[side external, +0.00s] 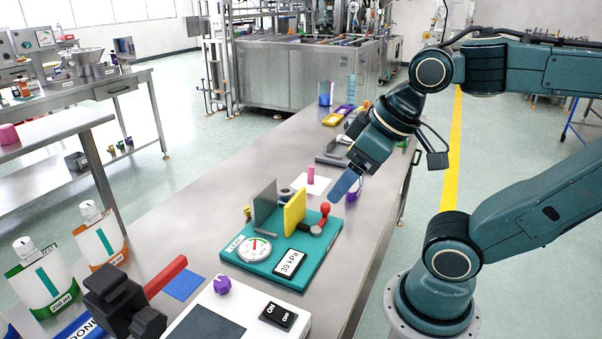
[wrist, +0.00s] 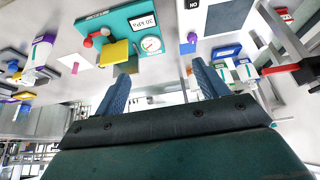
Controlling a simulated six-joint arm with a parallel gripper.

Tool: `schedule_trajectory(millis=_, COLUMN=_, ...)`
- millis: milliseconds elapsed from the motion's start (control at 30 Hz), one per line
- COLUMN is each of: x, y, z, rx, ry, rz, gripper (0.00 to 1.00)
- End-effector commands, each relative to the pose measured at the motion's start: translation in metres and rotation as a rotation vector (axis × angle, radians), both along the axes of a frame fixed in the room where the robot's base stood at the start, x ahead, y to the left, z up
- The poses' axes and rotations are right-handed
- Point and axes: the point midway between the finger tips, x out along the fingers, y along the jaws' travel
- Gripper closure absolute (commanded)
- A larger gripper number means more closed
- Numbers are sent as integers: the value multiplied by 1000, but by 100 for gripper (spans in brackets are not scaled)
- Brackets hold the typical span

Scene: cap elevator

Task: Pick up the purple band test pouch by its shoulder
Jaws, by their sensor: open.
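The purple band test pouch (wrist: 40,56) is a white pouch with a purple band, at the left of the wrist view. In the side view only a small purple part of the pouch (side external: 353,194) shows beside my fingers, which hide the rest. My gripper (side external: 346,186) is above the bench, pointing down and to the left. In the wrist view my gripper (wrist: 162,84) has its two blue fingers spread wide with nothing between them. The pouch lies off to the left of the fingers there, apart from them.
A teal leak tester (side external: 262,262) with a yellow plate, grey plate and gauge stands near the pouch. A pink cylinder (side external: 311,174) stands on white paper. Green-banded (side external: 45,280) and orange-banded (side external: 101,238) pouches stand at the front left. Yellow and purple trays (side external: 338,114) lie farther back.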

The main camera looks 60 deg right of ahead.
Motion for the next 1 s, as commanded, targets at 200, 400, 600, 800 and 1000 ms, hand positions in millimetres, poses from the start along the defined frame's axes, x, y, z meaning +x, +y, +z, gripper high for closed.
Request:
schedule_trajectory(millis=200, x=0, y=0, z=0, rx=0, ry=0, rz=0, gripper=55)
schedule_trajectory(millis=400, x=0, y=0, z=0, rx=-1, ry=1, rz=0, gripper=55)
schedule_trajectory(millis=600, x=7, y=-5, z=5, rx=-1, ry=10, rz=-27, gripper=55)
schedule_trajectory(millis=800, x=28, y=-22, z=18, rx=-2, ry=44, rz=-115, gripper=55)
schedule_trajectory(millis=1000, x=62, y=-53, z=34, rx=2, ry=96, rz=-255, gripper=55)
